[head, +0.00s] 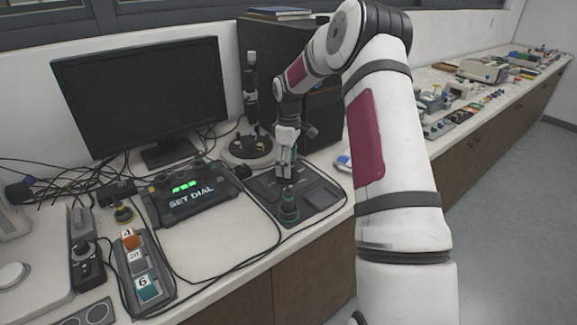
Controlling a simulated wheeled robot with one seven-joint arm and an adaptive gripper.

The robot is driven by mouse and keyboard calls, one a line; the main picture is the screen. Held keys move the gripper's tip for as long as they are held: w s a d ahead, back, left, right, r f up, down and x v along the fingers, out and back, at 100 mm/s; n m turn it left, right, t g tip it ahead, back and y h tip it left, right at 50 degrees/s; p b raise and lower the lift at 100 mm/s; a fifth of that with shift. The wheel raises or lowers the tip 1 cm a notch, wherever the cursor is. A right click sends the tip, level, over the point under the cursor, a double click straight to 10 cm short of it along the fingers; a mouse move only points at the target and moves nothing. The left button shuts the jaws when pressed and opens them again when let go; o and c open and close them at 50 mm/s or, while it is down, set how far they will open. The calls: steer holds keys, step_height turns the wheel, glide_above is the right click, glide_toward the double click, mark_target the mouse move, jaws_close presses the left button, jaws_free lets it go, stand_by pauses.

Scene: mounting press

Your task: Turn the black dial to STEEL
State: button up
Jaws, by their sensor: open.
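My gripper (286,175) points down over a dark base plate (318,197) on the bench. It is open and its fingertips are just above a dark round knob with a green ring (288,212). I cannot tell whether they touch it. This knob may be the black dial, but no STEEL mark is legible. A control box (215,209) to the left shows "SET DIAL" and green lit characters. A small device with a black round knob (83,250) stands at the far left.
A monitor (140,90) stands behind the control box. A round-based stand (248,150) is just left of my gripper. A tray with numbered blocks (160,285) lies at the front left. Cables cross the bench. Bare bench (225,250) shows in front of the control box.

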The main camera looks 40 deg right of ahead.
steer(key=shift+f, duration=0.7)
steer(key=c, duration=1.1)
steer(key=shift+c, duration=0.2)
steer(key=shift+m, duration=0.3)
steer(key=m+b, duration=0.2)
steer(key=m, duration=0.3)
steer(key=shift+a, duration=0.15)
steer(key=m+b, duration=0.1)
steer(key=m, duration=0.5)
steer(key=shift+a+b, duration=0.1)
steer(key=shift+b, duration=0.25)
